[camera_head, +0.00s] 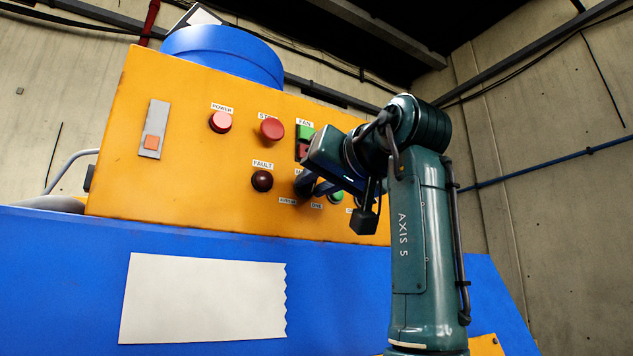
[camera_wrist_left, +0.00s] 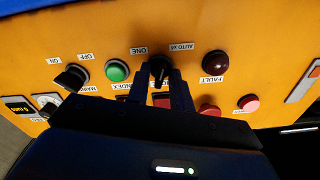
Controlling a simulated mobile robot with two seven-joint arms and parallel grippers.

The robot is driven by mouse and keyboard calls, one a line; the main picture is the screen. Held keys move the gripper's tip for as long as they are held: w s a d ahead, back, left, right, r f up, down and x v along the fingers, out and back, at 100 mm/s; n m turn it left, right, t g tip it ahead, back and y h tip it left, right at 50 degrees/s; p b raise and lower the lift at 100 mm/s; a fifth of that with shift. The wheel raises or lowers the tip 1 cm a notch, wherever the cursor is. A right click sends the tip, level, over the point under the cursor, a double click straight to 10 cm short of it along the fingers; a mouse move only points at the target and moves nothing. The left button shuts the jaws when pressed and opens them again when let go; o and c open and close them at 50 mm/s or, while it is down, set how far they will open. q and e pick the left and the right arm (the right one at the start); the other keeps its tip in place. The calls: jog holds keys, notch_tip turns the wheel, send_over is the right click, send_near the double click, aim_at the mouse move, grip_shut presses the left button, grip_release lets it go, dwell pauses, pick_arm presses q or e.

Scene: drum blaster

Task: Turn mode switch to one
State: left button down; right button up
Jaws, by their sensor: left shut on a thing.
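The mode switch (camera_wrist_left: 160,69) is a black knob on the orange panel. In the left wrist view, which shows the panel upside down, it sits between the labels ONE (camera_wrist_left: 139,50) and AUTO x6 (camera_wrist_left: 181,46). My left gripper (camera_wrist_left: 160,80) is shut on the knob, with one finger on each side. In the head view my left gripper (camera_head: 304,186) reaches the panel from the right and hides most of the knob. I cannot tell which label the knob points to. My right gripper is not in view.
The orange panel (camera_head: 190,185) also carries a red POWER button (camera_head: 221,122), a red button (camera_head: 271,129) and a dark FAULT lamp (camera_head: 262,181). In the wrist view a green button (camera_wrist_left: 117,70) and another black knob (camera_wrist_left: 72,78) are close to the gripper.

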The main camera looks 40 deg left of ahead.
pick_arm(q)
jog(key=n, duration=0.5)
jog(key=shift+n, duration=0.4)
jog(key=n, duration=0.5)
jog(key=shift+n, duration=0.4)
jog(key=c, duration=1.5)
grip_release()
jog(key=shift+s, duration=0.1)
jog(key=shift+c, duration=0.2)
jog(key=shift+d, duration=0.15)
jog(key=b+v, duration=0.1)
jog(key=v, duration=1.2)
jog(key=shift+b, duration=0.35)
